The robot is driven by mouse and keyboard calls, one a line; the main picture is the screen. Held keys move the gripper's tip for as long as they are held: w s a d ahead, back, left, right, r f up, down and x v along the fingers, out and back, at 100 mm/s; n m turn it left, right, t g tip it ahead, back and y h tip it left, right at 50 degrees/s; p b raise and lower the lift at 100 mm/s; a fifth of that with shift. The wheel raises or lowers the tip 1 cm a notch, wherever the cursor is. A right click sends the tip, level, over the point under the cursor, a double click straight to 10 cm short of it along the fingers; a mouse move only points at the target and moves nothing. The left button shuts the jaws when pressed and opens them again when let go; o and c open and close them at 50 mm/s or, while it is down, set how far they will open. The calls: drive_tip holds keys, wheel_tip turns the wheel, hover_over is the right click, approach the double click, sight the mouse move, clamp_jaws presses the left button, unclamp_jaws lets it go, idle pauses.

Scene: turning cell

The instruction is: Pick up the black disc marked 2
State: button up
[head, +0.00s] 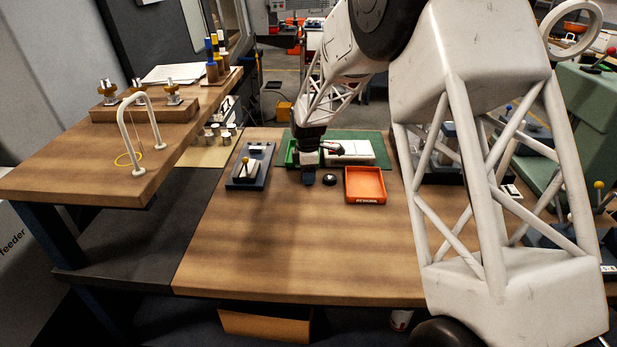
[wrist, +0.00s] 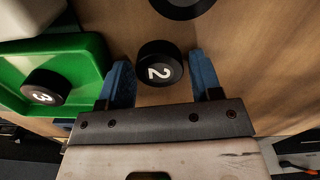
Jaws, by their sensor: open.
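The black disc marked 2 (wrist: 158,62) shows in the wrist view on the wooden bench, between the tips of two blue fingers, with gaps on both sides. My gripper (wrist: 160,74) is open and empty, and I cannot tell its height above the bench. In the head view my gripper (head: 309,179) points down beside the green tray. A black disc (head: 330,180) lies just right of it there, but its mark is not readable.
A green tray (wrist: 96,48) holds a black disc that seems marked 3 (wrist: 46,87). Another black disc (wrist: 183,5) is cut off at the top edge. An orange tray (head: 365,198) stands right, and a dark fixture (head: 250,166) left. The bench front is clear.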

idle(0.3)
drive_tip(key=c, duration=0.8)
drive_tip(key=shift+r, duration=0.1)
drive_tip(key=shift+r, duration=0.45)
wheel_tip(320, 180, up, 3)
drive_tip(key=shift+f, duration=0.1)
drive_tip(key=s+d, duration=0.1)
drive_tip(key=s, duration=0.4)
drive_tip(key=s+d, duration=0.2)
drive_tip(key=s, duration=0.3)
drive_tip(key=s+d+r, duration=0.1)
drive_tip(key=s, duration=0.4)
drive_tip(key=shift+s+d, duration=0.2)
drive_tip(key=shift+w+r, duration=0.1)
drive_tip(key=shift+w, duration=0.05)
